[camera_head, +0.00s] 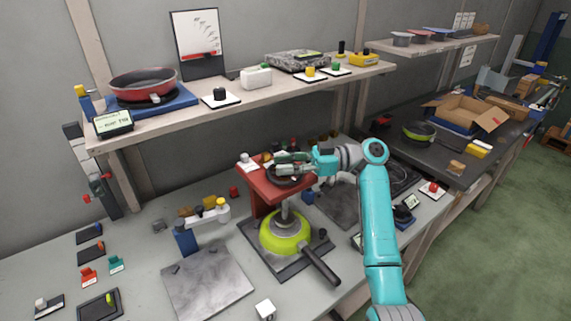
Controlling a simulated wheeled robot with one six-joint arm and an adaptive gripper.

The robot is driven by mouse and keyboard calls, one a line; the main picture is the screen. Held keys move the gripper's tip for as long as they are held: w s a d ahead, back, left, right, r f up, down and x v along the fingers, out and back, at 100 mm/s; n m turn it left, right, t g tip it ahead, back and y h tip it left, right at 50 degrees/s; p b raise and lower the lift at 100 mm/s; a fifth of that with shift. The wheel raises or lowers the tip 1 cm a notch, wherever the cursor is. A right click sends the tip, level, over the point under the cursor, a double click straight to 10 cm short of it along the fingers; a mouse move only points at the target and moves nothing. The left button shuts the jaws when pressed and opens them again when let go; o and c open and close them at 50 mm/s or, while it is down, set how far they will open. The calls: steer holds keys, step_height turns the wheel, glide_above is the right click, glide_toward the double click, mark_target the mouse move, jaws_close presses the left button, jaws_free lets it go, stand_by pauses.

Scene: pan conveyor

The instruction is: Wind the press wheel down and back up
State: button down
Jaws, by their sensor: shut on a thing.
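The press has a red frame (259,193) standing on a dark base plate (257,247) on the workbench. A dark wheel (283,181) lies flat at the top of the frame, partly hidden by my gripper. My gripper (282,164) comes in from the right and is shut on the wheel's rim. Below the wheel, a grey press ram (286,206) points down into a lime-green pan (284,232) with a dark handle. I cannot tell whether the ram touches the pan.
A grey plate (207,283) and a small white cube (265,310) lie in front on the bench. A shelf (240,95) with a red pan (142,84) runs above and behind. A dark side table (440,150) with an open cardboard box (465,112) stands right.

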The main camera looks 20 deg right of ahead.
steer(key=c, duration=0.8)
jaws_free()
steer(key=shift+d, duration=0.1)
steer(key=d, duration=0.4)
steer(key=s+d, duration=0.1)
steer(key=d, duration=0.2)
steer(key=s+d, duration=0.1)
steer(key=d, duration=0.3)
steer(key=shift+d, duration=0.35)
